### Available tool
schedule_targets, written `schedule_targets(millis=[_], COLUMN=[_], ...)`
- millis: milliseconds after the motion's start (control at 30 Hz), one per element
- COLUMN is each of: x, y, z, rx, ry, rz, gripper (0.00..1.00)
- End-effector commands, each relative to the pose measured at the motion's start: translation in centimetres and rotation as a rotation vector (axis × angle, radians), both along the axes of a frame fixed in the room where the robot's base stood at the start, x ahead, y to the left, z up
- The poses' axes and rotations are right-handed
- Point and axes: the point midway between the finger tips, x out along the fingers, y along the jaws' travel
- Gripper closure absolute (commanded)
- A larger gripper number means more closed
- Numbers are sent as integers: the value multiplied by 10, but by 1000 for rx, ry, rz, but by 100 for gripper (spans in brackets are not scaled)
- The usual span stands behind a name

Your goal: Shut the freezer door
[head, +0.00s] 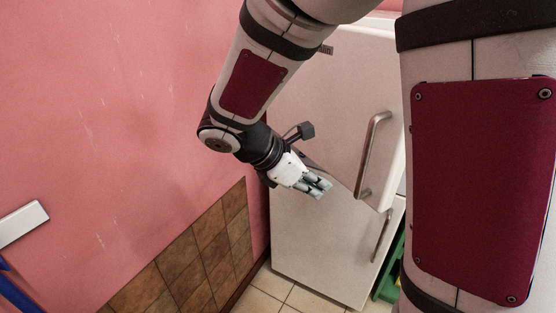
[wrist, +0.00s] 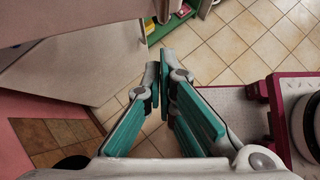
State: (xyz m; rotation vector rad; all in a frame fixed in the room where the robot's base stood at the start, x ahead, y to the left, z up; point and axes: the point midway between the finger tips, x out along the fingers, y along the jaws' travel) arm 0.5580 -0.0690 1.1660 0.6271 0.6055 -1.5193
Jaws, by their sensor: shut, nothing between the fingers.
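The freezer door (head: 335,110) is the upper pale door of the fridge-freezer in the head view. It stands ajar, its lower edge jutting out over the lower door (head: 320,245). A metal handle (head: 372,155) runs down its right side. My gripper (head: 322,187) is in front of the freezer door's lower part, left of the handle. Its fingers are together and empty, and I cannot tell whether they touch the door. The wrist view shows the closed fingertips (wrist: 157,82) beside pale door panels (wrist: 75,65). My arm hides part of the freezer door's left and top.
A pink wall (head: 110,110) with brown tiles (head: 190,260) stands close on the left. A green shelf unit (head: 392,265) is right of the fridge, also seen in the wrist view (wrist: 172,24). The tiled floor (wrist: 230,50) is clear in front of it.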

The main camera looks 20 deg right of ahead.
Motion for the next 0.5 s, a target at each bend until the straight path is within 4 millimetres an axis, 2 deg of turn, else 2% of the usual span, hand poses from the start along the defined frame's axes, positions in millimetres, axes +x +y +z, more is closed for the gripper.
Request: schedule_targets(millis=[167,300,500], x=[-3,-4,-3], y=[-25,-45,-59], z=[-24,-21,-21], rx=[0,0,1], ry=[4,-1,-1], rz=[-4,-3,-1], gripper=[100,100,100])
